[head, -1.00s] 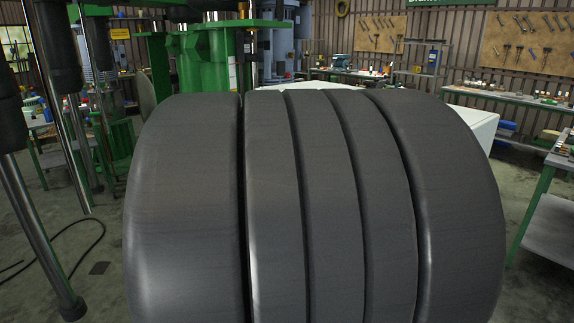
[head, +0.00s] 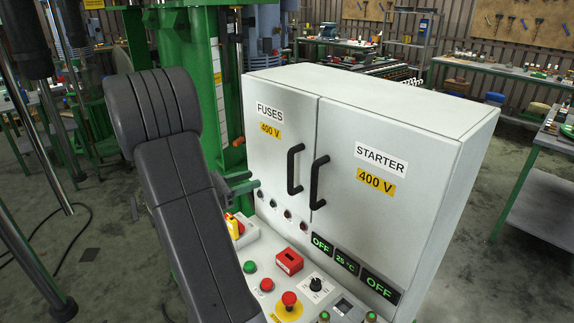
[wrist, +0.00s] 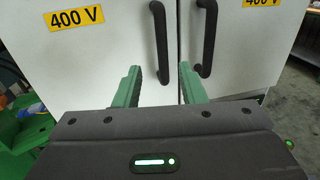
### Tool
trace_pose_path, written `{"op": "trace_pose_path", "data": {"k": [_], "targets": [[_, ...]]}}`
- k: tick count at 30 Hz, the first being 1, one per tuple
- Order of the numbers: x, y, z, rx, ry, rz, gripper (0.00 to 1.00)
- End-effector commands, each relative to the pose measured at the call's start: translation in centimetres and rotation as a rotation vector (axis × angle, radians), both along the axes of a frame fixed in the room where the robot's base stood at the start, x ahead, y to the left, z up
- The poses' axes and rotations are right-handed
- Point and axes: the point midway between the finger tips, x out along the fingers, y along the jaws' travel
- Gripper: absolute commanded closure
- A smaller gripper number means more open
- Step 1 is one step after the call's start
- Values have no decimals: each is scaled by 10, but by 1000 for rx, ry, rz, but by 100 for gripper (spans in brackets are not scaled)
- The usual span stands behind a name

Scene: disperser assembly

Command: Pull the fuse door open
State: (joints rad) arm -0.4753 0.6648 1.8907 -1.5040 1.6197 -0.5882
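The fuse door (head: 276,110) is the left door of a light grey cabinet, marked FUSES and 400 V. It is shut flush beside the starter door (head: 370,165). Its black vertical handle (head: 294,168) sits near its right edge and also shows in the wrist view (wrist: 160,42). The starter door's handle (head: 317,182) stands beside it (wrist: 207,38). My gripper (head: 250,182) is in front of the fuse door, left of the handle in the head view.
Below the doors is a control panel with a red emergency button (head: 289,300), a red box (head: 289,261), knobs and displays (head: 347,262). A green machine column (head: 200,60) stands left of the cabinet. Workbenches (head: 500,70) stand behind, with open floor between.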

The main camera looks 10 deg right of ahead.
Motion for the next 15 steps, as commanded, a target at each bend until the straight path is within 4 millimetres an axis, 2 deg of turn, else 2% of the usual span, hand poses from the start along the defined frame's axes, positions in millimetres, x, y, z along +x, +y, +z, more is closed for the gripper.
{"op": "trace_pose_path", "data": {"k": [15], "targets": [[30, -79, 1, 4, 1, -8, 63]]}}
